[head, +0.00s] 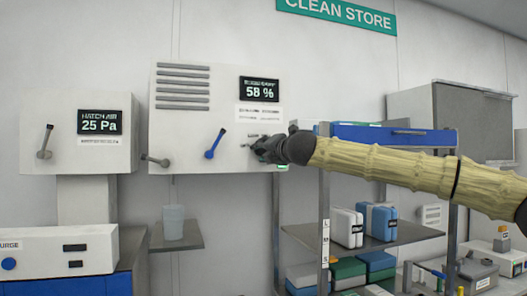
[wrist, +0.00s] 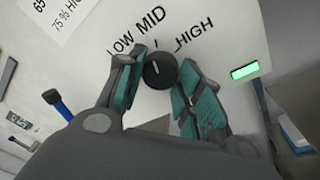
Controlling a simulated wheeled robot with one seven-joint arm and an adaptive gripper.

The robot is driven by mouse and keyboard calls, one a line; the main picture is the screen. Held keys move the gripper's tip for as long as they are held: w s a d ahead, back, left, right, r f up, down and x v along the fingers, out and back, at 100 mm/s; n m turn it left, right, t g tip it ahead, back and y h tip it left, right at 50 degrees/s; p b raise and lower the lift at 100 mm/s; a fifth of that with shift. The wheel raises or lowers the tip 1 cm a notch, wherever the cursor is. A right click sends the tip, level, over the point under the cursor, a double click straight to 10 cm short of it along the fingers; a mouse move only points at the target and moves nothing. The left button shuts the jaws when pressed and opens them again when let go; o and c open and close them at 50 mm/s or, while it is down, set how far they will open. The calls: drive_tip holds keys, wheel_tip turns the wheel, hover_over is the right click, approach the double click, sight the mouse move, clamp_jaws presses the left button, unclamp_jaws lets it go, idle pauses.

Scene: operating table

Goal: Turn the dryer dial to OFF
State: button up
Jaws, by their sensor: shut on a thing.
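The dryer is a white wall cabinet (head: 180,125) with vents and a display (head: 259,89) reading 58 %. Its dial is a round black knob (wrist: 160,70) in the wrist view, with a pale line on its face. The labels LOW, MID (wrist: 150,18) and HIGH lie around its upper side. No OFF label shows. My gripper (head: 258,149) is at the lower right of the cabinet front and hides the dial in the head view. In the wrist view its teal-padded fingers (wrist: 161,74) are shut on the dial, one on each side.
A blue-handled lever (head: 215,144) and a grey lever (head: 155,160) sit left of my gripper. A lit green indicator (wrist: 245,70) is right of the dial. A HATCH AIR box (head: 70,160) hangs at left. Shelves with a blue drawer (head: 375,135) stand below and right.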

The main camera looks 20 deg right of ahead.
drive_tip(key=n+p, duration=0.1)
drive_tip(key=n, duration=0.3)
drive_tip(key=shift+r+n+g+p, duration=0.1)
drive_tip(key=shift+n+g+p, duration=0.2)
drive_tip(key=shift+n+p, duration=0.1)
drive_tip(key=n+h+p, duration=0.1)
drive_tip(key=n, duration=0.3)
drive_tip(key=shift+p, duration=0.3)
drive_tip(key=n+h+p, duration=0.1)
drive_tip(key=n, duration=0.4)
drive_tip(key=shift+g+p, duration=0.3)
drive_tip(key=shift+p, duration=0.05)
drive_tip(key=shift+n+h+p, duration=0.3)
drive_tip(key=shift+n+p, duration=0.1)
drive_tip(key=shift+n, duration=1.2)
drive_tip(key=o, duration=1)
